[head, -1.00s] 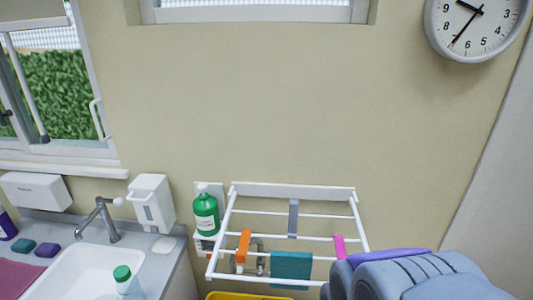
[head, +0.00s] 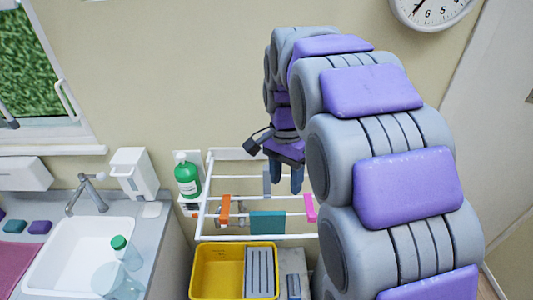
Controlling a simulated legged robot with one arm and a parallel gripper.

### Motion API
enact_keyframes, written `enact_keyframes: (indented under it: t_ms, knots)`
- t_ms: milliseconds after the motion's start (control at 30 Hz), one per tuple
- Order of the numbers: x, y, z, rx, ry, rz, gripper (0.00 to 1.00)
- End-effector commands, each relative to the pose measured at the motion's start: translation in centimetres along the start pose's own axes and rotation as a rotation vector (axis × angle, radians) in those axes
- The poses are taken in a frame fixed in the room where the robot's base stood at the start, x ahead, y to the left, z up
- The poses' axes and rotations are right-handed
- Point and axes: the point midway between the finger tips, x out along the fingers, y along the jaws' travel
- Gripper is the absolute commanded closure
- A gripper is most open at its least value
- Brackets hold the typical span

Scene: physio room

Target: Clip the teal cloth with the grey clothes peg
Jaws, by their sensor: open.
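The teal cloth (head: 267,223) hangs over the front rail of a white wall rack (head: 203,212). The grey clothes peg (head: 267,184) is upright on a rail further back on the rack, partly hidden by my gripper. My gripper (head: 286,183) points down over the rack, just to the right of the grey peg in the picture. It is open, with nothing seen between its fingers. I cannot tell whether a finger touches the peg.
An orange peg (head: 224,210) and a pink peg (head: 311,208) sit on the rack, left and right of the cloth. A green bottle (head: 188,178) stands left of it. A yellow tub (head: 208,272) is below. A sink (head: 82,262) is at left.

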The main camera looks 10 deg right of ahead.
Motion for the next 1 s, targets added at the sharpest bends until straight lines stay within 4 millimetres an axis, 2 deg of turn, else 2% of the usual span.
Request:
enact_keyframes:
  t_ms: [33,133,500,733,1000]
  knots:
    - [-1.3,-0.9,-0.7,0.039,-0.001,0.000,0.49]
    - [-2.8,-2.5,-1.9,0.122,-0.002,0.001,0.49]
    - [-7.0,-8.2,-5.9,0.420,-0.009,0.000,0.49]
    - [-8.9,-11.3,-8.0,0.599,-0.014,-0.001,0.49]
    - [-9.9,-13.9,-9.7,0.766,-0.026,0.003,0.49]
